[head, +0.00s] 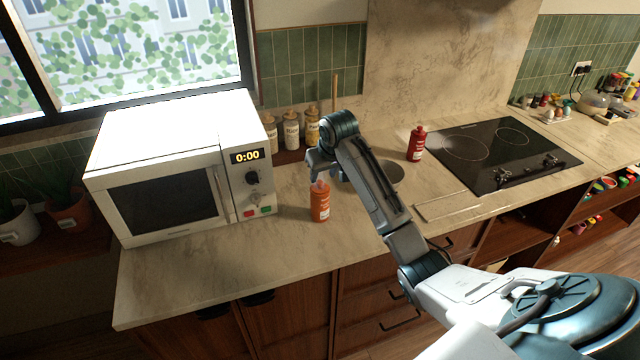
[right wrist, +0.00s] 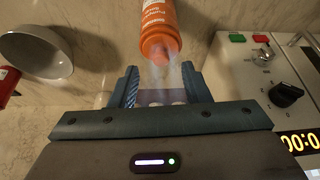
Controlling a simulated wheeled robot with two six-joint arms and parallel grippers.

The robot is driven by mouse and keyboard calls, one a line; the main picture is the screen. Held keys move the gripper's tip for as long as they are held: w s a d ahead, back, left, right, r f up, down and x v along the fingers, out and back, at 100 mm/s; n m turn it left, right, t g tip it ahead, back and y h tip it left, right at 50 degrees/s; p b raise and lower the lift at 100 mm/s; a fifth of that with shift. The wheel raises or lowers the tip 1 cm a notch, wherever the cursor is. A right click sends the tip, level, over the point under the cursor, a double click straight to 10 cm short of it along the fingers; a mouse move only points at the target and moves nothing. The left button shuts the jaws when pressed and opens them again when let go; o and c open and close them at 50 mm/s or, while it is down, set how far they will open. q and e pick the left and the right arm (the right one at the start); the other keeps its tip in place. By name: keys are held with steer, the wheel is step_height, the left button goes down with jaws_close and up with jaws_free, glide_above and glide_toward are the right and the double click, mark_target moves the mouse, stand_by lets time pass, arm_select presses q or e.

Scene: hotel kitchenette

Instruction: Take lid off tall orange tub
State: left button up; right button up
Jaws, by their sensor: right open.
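The tall orange tub (head: 320,204) stands upright on the counter, right of the microwave, with a white printed label. My right gripper (head: 322,167) is just above the tub, pointing down. In the right wrist view, the orange tub (right wrist: 160,30) is ahead of the fingers. My left gripper is not in view.
The white microwave (head: 175,165) is close on the left. A grey bowl (head: 390,173) stands partly behind my right arm. A red bottle (head: 416,145) stands by the black hob (head: 500,152). Several jars (head: 291,130) line the wall. The counter in front of the tub is clear.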

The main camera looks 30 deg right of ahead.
mark_target(320, 181)
steer(key=p+x, duration=0.2)
steer(key=x, duration=0.1)
steer(key=shift+w+a, duration=0.1)
steer(key=shift+w, duration=0.15)
steer(key=shift+w+f, duration=0.15)
steer(key=shift+f, duration=0.3)
jaws_close()
